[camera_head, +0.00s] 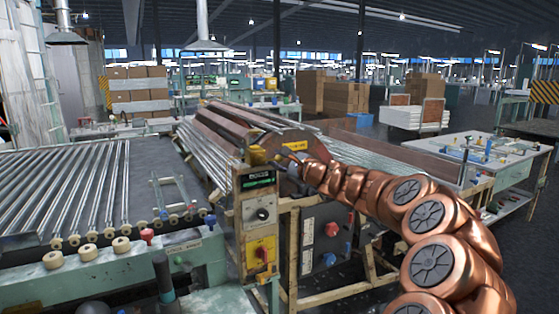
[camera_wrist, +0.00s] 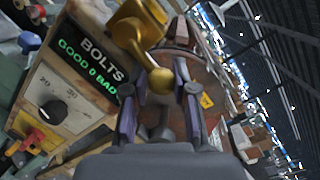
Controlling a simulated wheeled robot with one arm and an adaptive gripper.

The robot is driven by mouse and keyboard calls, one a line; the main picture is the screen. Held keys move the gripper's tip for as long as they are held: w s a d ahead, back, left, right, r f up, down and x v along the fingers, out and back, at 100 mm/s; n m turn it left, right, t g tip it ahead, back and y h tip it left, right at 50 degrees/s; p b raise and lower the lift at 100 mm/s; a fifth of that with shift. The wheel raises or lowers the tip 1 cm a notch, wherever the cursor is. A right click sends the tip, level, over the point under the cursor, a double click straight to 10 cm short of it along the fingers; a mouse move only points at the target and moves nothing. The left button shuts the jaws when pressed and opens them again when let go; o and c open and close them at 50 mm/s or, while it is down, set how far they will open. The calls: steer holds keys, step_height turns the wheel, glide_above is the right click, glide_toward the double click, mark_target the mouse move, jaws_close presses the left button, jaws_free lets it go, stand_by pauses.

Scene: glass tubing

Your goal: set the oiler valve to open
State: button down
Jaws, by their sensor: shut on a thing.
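The oiler valve (camera_wrist: 140,25) is a yellow-brass fitting above the panel in the wrist view. A short lever with a round knob (camera_wrist: 161,80) reaches down from it. My gripper (camera_wrist: 163,88) has its two purple-grey fingers on either side of this knob and is shut on it. In the head view, the valve (camera_head: 256,156) is a small yellow shape on top of the control post, with my gripper (camera_head: 286,163) just to its right. The fingers hide part of the lever end. I cannot read the valve's position.
The control post (camera_head: 254,213) carries a lit BOLTS counter (camera_wrist: 88,68), a dial (camera_wrist: 52,94) and a red switch (camera_wrist: 34,139) close beside my gripper. A roller drum machine (camera_head: 225,125) stands behind. A grey box with red and blue knobs (camera_head: 327,240) is below my arm.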

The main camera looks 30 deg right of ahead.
mark_target(259, 144)
steer(key=shift+r, duration=0.15)
steer(key=n, duration=0.1)
steer(key=r+n, duration=0.1)
steer(key=n, duration=0.1)
steer(key=r+n+b, duration=0.1)
steer(key=shift+a+g, duration=0.25)
steer(key=shift+g, duration=0.05)
steer(key=n+b, duration=0.1)
steer(key=n, duration=0.1)
steer(key=a+r+n+h, duration=0.1)
steer(key=n, duration=0.1)
steer(key=shift+r+g+b, duration=0.2)
steer(key=shift+g+b, duration=0.2)
steer(key=n+b, duration=0.1)
steer(key=a+n+h, duration=0.1)
steer(key=n, duration=0.1)
steer(key=shift+w+a+r+b, duration=0.15)
steer(key=shift+r+b, duration=0.2)
steer(key=shift+r, duration=0.05)
steer(key=shift+a+r+n+g+h+b, duration=0.2)
steer(key=shift+a+n+b, duration=0.25)
steer(key=shift+n, duration=0.4)
steer(key=shift+a+r+n+g+h+b, duration=0.1)
steer(key=shift+a+n+g+h+b, duration=0.2)
steer(key=shift+n+b, duration=0.4)
steer(key=shift+w+a, duration=0.1)
steer(key=shift+f, duration=0.1)
steer(key=c, duration=1.2)
jaws_free()
steer(key=shift+o, duration=1.4)
